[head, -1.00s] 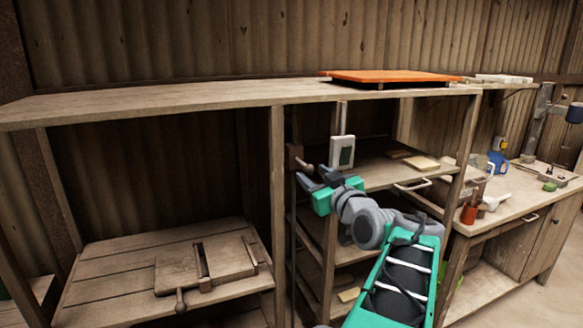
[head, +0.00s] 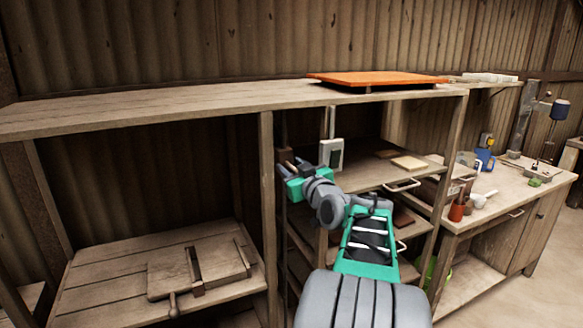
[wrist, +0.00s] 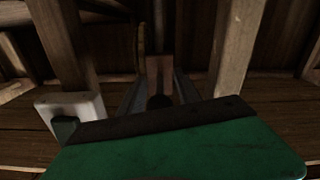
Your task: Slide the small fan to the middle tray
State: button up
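I cannot make out a small fan in either view. A rack of pull-out trays stands right of centre in the head view; its upper tray (head: 365,175) has a metal handle and holds thin boards. A lower tray (head: 402,222) with a dark reddish piece on it is partly hidden by my arm. My gripper (head: 291,167) is at the rack's left post, left of a white box with a dark panel (head: 331,154). In the wrist view my gripper's fingers (wrist: 160,95) stand apart, with a reddish-brown block and dark round end (wrist: 159,82) between or beyond them; contact is unclear.
A wooden board with a clamp-like bar (head: 195,275) lies on the low left shelf. An orange board (head: 375,79) lies on the top shelf (head: 150,108). A workbench (head: 500,195) at right holds a blue mug, a brown pot and a drill stand. Wooden posts flank my gripper.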

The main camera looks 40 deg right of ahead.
grip_shut()
dwell(1.1)
